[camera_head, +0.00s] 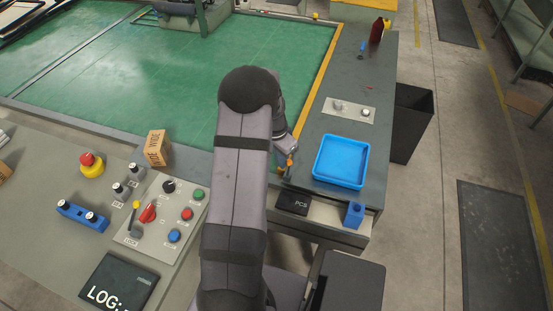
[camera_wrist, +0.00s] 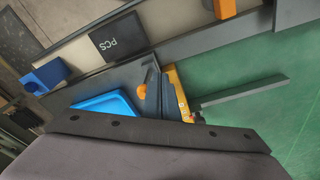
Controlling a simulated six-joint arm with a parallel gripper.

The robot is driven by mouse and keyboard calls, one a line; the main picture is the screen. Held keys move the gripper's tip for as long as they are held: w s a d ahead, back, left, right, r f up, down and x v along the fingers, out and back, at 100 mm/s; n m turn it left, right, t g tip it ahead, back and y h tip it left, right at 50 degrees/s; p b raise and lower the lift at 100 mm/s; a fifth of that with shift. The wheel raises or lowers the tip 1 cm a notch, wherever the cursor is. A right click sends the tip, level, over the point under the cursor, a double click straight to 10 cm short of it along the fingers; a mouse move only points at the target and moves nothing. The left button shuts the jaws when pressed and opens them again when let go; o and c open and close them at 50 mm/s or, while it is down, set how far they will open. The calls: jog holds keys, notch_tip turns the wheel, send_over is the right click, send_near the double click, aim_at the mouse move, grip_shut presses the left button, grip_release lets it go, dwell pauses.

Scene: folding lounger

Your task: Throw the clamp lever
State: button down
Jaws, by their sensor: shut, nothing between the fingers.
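My gripper (camera_head: 288,150) is low over the grey side bench, left of the blue tray (camera_head: 340,162). Its fingers are small and partly hidden by my arm in the head view. Just below it are small orange and green parts (camera_head: 285,170), which may belong to the clamp lever; I cannot tell whether the gripper touches them. The wrist view shows an orange knob (camera_wrist: 143,91) next to a yellow-orange piece (camera_wrist: 176,90). A long grey bar (camera_wrist: 243,91) reaches over the green surface. The gripper holds nothing that I can see.
The control panel (camera_head: 160,232) with knobs and a yellow-tipped lever (camera_head: 134,212) is left of my arm. The green table is mostly clear.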

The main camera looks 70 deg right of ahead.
jog(key=shift+s, duration=0.15)
jog(key=shift+s+f, duration=0.1)
jog(key=shift+s, duration=0.55)
notch_tip(320, 180, up, 8)
jog(key=w+p, duration=0.1)
jog(key=p, duration=0.4)
jog(key=shift+w, duration=0.15)
dwell(0.7)
